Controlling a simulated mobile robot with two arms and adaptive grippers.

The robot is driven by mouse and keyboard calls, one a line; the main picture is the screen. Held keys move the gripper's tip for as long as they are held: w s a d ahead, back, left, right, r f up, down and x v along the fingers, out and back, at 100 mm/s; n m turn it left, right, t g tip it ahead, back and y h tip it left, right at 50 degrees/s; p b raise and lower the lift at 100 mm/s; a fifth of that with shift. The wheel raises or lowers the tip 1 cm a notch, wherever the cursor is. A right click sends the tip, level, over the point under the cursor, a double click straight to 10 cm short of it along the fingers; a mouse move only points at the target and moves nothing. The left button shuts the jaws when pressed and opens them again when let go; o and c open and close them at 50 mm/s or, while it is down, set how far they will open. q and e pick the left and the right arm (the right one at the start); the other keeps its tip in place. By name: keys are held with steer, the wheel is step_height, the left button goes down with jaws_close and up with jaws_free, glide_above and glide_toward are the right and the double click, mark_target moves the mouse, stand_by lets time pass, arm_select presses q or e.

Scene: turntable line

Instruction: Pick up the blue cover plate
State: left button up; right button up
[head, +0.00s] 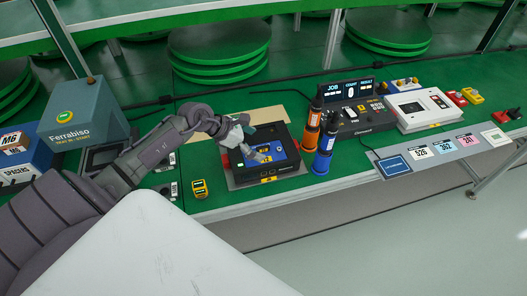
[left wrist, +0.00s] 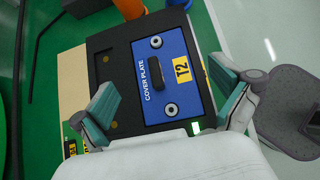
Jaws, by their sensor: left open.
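The blue cover plate (head: 279,151) lies flat in a black box-like fixture (head: 283,171) on the green bench. In the left wrist view the cover plate (left wrist: 186,88) shows its lettering, a yellow label, two round screws and a raised black handle (left wrist: 156,73). My left gripper (head: 250,146) is over the left part of the fixture. In the left wrist view its two teal fingers (left wrist: 165,85) stand wide apart on either side of the plate, with nothing between them gripped. The exact height above the plate is hard to tell. My right gripper is not in view.
An orange cylinder (head: 312,128) and a blue one (head: 324,152) stand close to the fixture's right side. A job display console (head: 350,105) is behind them. A yellow device (head: 199,189) lies to the left. A grey-blue Ferrabiso box (head: 85,112) stands farther left.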

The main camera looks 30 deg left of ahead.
mark_target(272, 151)
arm_select(q)
steer(key=p+x, duration=0.1)
steer(key=x, duration=0.3)
steer(key=shift+w+d+f, duration=0.1)
steer(key=shift+w+f, duration=0.1)
steer(key=shift+f, duration=0.05)
steer(key=shift+c, duration=0.2)
